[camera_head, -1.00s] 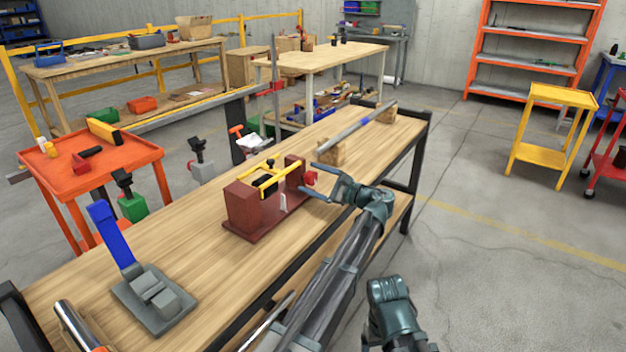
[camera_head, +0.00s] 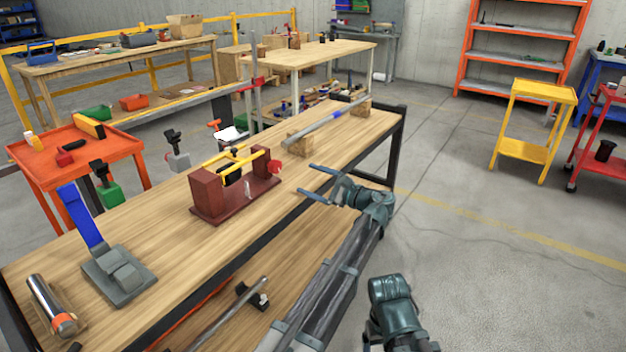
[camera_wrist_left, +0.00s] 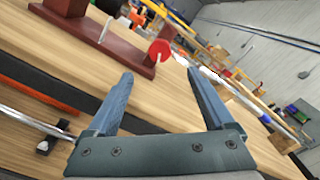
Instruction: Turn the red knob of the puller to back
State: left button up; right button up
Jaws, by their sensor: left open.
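The puller (camera_head: 236,199) is a dark red block frame with yellow bars, standing on the wooden workbench. Its red knob (camera_head: 274,167) sticks out at its right end. In the left wrist view the red knob (camera_wrist_left: 159,50) shows as a round disc on the puller's end post (camera_wrist_left: 149,67), beyond the fingers. My left gripper (camera_head: 306,180) is open and empty, at the bench's front edge, to the right of the knob and apart from it. It also shows in the left wrist view (camera_wrist_left: 160,85). My other arm (camera_head: 392,305) shows at the bottom; its fingers are not visible.
The workbench (camera_head: 160,232) also holds a blue-handled grey tool (camera_head: 118,270) at the left and a long bar on wooden blocks (camera_head: 300,141) behind the puller. A rod lies on the lower shelf. Floor (camera_head: 480,270) to the right is clear.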

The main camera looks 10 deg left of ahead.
pick_arm(q)
jog(key=shift+s+d, duration=0.15)
jog(key=shift+d, duration=0.1)
pick_arm(e)
jog(key=shift+d, duration=0.25)
pick_arm(q)
jog(key=shift+a, duration=0.1)
